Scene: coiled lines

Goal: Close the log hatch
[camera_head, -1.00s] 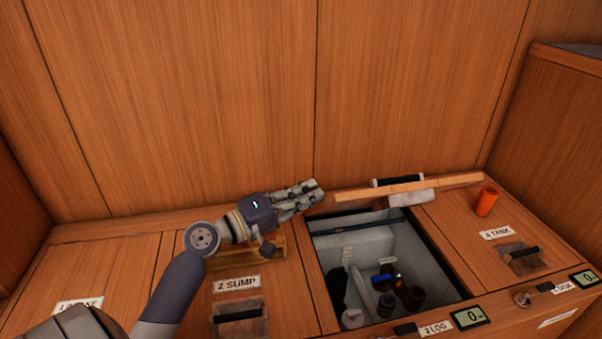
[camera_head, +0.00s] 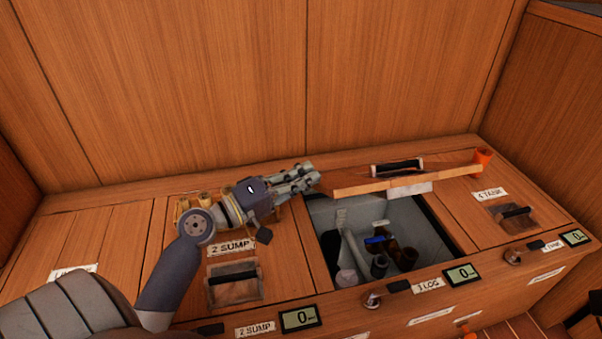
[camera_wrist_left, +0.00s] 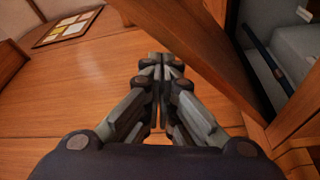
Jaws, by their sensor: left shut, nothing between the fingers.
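The log hatch lid (camera_head: 410,185) stands partly raised at the back of its opening, tilted, with a dark handle (camera_head: 397,168) on its upper face. Below it the log compartment (camera_head: 350,222) is open, behind the "3 LOG" label (camera_head: 428,285). My left gripper (camera_head: 316,177) is shut and empty, its fingertips close to the lid's left end; whether they touch it I cannot tell. In the left wrist view the fingers (camera_wrist_left: 160,75) are together, with a wooden edge and a grey interior to their right. My right gripper is not in view.
Dark pipes and a blue-handled fitting (camera_head: 378,240) are inside the compartment. The sump hatch (camera_head: 235,284) on the left and the tank hatch (camera_head: 515,214) on the right lie closed. An orange cup (camera_head: 483,157) stands by the lid's right end. A wooden wall rises behind.

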